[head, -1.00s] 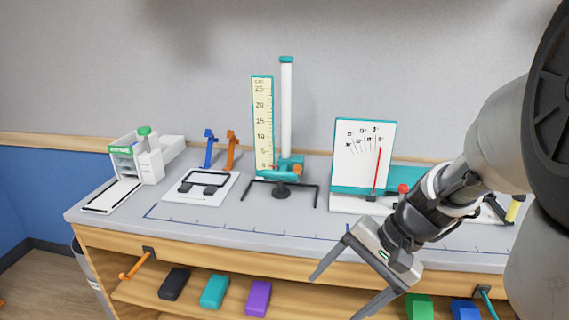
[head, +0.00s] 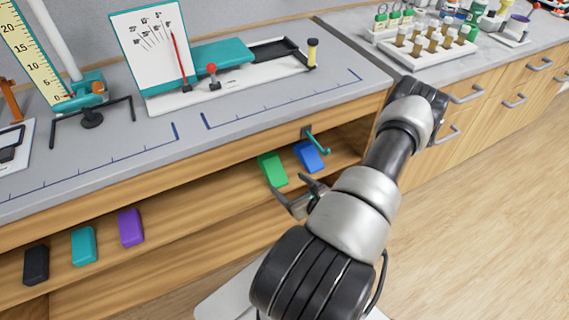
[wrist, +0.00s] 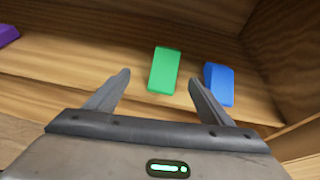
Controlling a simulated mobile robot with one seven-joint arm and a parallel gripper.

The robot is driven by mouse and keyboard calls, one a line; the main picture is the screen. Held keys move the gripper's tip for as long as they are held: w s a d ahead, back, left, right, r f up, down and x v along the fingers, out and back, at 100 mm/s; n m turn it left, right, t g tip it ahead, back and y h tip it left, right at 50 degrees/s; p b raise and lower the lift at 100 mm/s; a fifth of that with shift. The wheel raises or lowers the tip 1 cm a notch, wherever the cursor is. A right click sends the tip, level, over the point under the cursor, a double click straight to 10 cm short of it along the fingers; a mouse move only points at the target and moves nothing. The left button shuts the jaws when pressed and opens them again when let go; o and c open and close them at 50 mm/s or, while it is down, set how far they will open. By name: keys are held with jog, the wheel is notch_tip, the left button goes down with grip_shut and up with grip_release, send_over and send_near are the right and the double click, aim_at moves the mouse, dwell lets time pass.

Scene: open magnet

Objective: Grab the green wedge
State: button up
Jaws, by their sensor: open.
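The green wedge (head: 272,169) lies on the open wooden shelf under the bench top, left of a blue block. In the wrist view the green wedge (wrist: 164,70) is just beyond my fingertips, between their lines. My gripper (wrist: 160,82) is open and empty, its two fingers spread to either side of the wedge and short of it. In the head view my gripper (head: 294,193) is in front of the shelf, just below the wedge, partly hidden by my own arm.
The blue block (head: 309,156) sits close on the right; it shows in the wrist view (wrist: 219,83) near my right finger. Purple (head: 131,227), teal (head: 84,245) and black (head: 36,264) blocks lie further left. A teal hook (head: 318,142) hangs above the shelf. The bench top (head: 215,150) overhangs.

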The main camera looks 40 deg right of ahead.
aim_at(274, 166)
jog(key=shift+m+h, duration=0.4)
jog(key=shift+m, duration=0.1)
jog(key=b+x, duration=0.1)
jog(key=x, duration=0.7)
jog(key=d+b+x, duration=0.1)
jog(key=x, duration=0.3)
jog(key=shift+s+f+b, duration=0.25)
jog(key=shift+s+b, duration=0.05)
jog(key=shift+b, duration=0.05)
jog(key=shift+a+b+x, duration=0.1)
jog(key=shift+b+x, duration=0.4)
jog(key=shift+x, duration=0.95)
jog(key=shift+a+b+x, duration=0.15)
jog(key=shift+b+x, duration=0.3)
jog(key=shift+x, duration=1)
jog(key=shift+r, duration=0.15)
jog(key=c, duration=1.1)
jog(key=shift+r, duration=0.1)
